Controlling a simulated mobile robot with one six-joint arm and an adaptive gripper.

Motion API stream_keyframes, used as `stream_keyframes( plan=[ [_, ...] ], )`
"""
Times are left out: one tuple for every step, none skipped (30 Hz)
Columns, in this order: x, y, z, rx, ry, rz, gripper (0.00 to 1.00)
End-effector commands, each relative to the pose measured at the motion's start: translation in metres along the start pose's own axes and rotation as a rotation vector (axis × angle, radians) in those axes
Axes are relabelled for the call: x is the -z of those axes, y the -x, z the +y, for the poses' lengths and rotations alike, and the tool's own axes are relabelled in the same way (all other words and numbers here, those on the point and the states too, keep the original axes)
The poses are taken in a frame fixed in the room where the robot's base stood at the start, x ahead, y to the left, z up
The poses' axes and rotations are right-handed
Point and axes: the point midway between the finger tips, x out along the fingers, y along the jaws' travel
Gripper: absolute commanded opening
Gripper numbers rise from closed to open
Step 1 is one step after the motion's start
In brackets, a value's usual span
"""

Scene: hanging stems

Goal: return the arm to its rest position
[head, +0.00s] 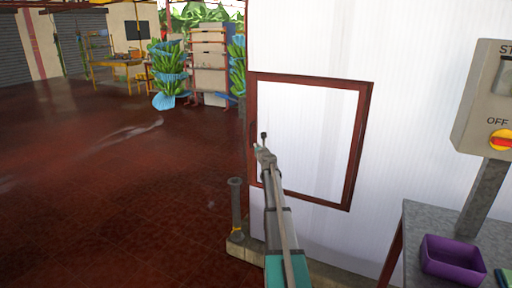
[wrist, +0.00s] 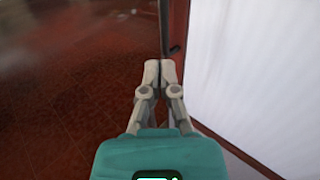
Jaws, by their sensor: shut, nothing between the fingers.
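My gripper (head: 264,150) is in the middle of the head view, at the end of my raised arm. It appears in front of the left part of a red-brown framed white panel (head: 312,135) in the white wall. In the wrist view my gripper (wrist: 159,68) has its two grey fingertips together with nothing between them. The red-brown frame edge (wrist: 178,25) rises just beyond the fingertips there. I cannot tell whether the fingertips touch the frame.
A grey post (head: 236,205) stands on a low kerb left of my arm. At right are a grey table (head: 425,222) with a purple bin (head: 452,262) and a switch box (head: 488,105). Banana bunches (head: 168,72) hang at the back. The red tiled floor at left is clear.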

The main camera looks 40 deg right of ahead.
Motion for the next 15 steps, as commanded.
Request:
stream_keyframes(
  plan=[
    [0.0, 0.0, 0.0, 0.0, 0.0, 0.0, 0.0],
    [0.0, 0.0, 0.0, 0.0, 0.0, 0.0, 0.0],
    [0.0, 0.0, 0.0, 0.0, 0.0, 0.0, 0.0],
    [0.0, 0.0, 0.001, 0.0, 0.0, 0.0, 0.0],
    [0.0, 0.0, 0.001, 0.0, 0.0, 0.0, 0.0],
    [0.0, 0.0, 0.001, 0.0, 0.0, 0.0, 0.0],
    [0.0, 0.0, 0.001, -0.001, 0.0, 0.0, 0.0],
    [0.0, 0.0, 0.001, -0.001, 0.0, 0.0, 0.0],
    [0.0, 0.0, 0.001, -0.001, 0.0, 0.0, 0.0],
    [0.0, 0.0, 0.001, -0.001, 0.0, 0.0, 0.0],
    [0.0, 0.0, 0.001, -0.001, 0.0, 0.0, 0.0],
    [0.0, 0.0, 0.003, -0.004, 0.004, 0.001, 0.0],
    [0.0, 0.001, 0.004, -0.007, 0.009, 0.001, 0.0],
    [0.0, 0.002, 0.007, -0.012, 0.016, 0.002, 0.0],
    [0.001, 0.003, 0.012, -0.021, 0.029, 0.004, 0.0]
  ],
)
